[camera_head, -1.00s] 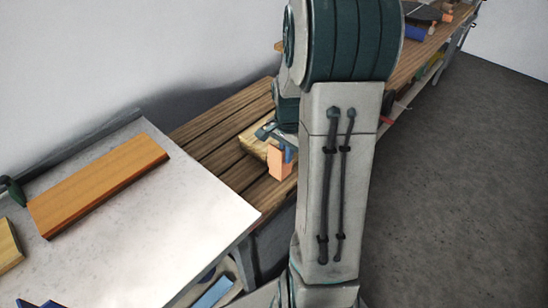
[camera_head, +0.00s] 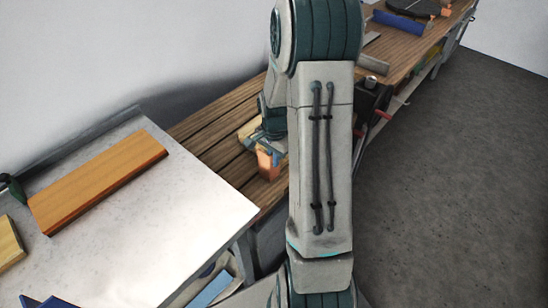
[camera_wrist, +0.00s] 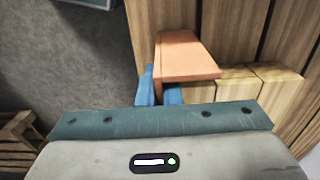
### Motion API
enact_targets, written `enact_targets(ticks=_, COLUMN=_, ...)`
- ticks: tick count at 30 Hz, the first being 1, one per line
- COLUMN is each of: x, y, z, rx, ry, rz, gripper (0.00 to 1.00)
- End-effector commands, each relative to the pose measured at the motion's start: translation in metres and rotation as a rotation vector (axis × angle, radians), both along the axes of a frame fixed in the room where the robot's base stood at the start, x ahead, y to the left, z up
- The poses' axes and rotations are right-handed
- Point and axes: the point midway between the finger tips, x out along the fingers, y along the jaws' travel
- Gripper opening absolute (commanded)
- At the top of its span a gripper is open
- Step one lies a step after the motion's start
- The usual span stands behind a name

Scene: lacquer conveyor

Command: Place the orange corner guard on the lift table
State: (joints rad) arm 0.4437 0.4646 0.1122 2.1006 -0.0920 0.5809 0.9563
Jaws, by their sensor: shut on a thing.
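The orange corner guard (camera_head: 268,164) is at my gripper (camera_head: 277,152), over the slatted wooden bench in the head view. In the wrist view the corner guard (camera_wrist: 186,58) sticks out beyond the blue fingers of my gripper (camera_wrist: 160,90), which is shut on it. Whether the guard still touches the bench cannot be told. A pale grey-white table top (camera_head: 150,235), which may be the lift table, stands at the left of the head view, with an orange-brown board (camera_head: 98,180) on it. My arm hides part of the bench.
Pale wooden blocks (camera_wrist: 240,86) lie beside the guard on the wooden bench (camera_head: 215,125). A dark clamp-like thing with a red handle (camera_head: 376,105) is at the bench edge. Blue pieces (camera_head: 405,25) lie farther along. The grey table's near right part is bare.

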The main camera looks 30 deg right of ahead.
Motion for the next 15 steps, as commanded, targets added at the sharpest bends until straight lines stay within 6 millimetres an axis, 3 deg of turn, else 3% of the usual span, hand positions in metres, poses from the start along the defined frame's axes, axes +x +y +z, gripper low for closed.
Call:
enact_targets(ticks=2, x=0.0001, y=0.0, z=-0.0044, rx=0.0, ry=0.0, rz=0.0, gripper=0.0)
enact_targets(ticks=3, x=0.0, y=0.0, z=-0.0024, rx=0.0, ry=0.0, rz=0.0, gripper=0.16)
enact_targets(ticks=5, x=0.0, y=0.0, z=-0.0022, rx=0.0, ry=0.0, rz=0.0, gripper=0.27)
enact_targets(ticks=15, x=0.0001, y=-0.0001, z=0.0016, rx=0.0, ry=0.0, rz=0.0, gripper=0.27)
